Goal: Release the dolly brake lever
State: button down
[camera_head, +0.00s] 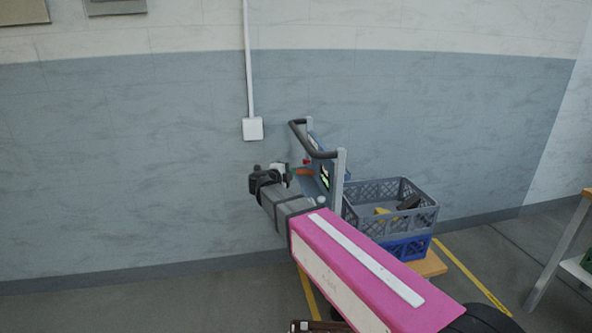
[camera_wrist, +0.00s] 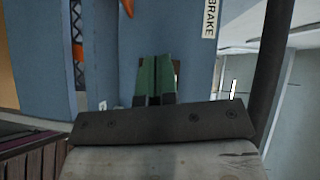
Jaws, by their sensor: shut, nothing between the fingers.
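The dolly's blue panel (camera_wrist: 188,40) fills much of the wrist view, with a white BRAKE label (camera_wrist: 210,18) at its upper right. An orange piece, seemingly the brake lever (camera_wrist: 127,8), is cut off by the top edge there. My gripper's green fingers (camera_wrist: 155,78) are together and empty in front of the panel, below and right of the orange tip. I cannot tell whether they touch the panel. In the head view my gripper (camera_head: 292,172) is beside the panel, largely hidden by my wrist.
The dolly has a dark push handle (camera_head: 312,142) on grey posts. A grey crate (camera_head: 420,218) with loose items stands on a blue crate (camera_head: 408,248). The wall is behind. A table (camera_head: 560,245) stands at the right, with yellow floor lines (camera_head: 475,278) between.

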aim_at(301, 170)
jog(key=x, duration=0.9)
jog(key=shift+w, duration=0.2)
jog(key=shift+w+a+f, duration=0.1)
jog(key=shift+w+a, duration=0.05)
jog(key=shift+w, duration=0.4)
jog(key=shift+w+a+f, duration=0.15)
jog(key=shift+w+a, duration=0.05)
jog(key=shift+w, duration=0.35)
jog(key=shift+w+a+f, duration=0.1)
jog(key=shift+w+f, duration=0.05)
jog(key=shift+w, duration=0.45)
jog(key=shift+w+a+f, duration=0.1)
jog(key=shift+w+f, duration=0.1)
jog(key=shift+w, duration=0.2)
jog(key=shift+w+a+f, duration=0.15)
jog(key=shift+w+f, duration=0.05)
jog(key=shift+w, duration=0.2)
jog(key=shift+s, duration=0.1)
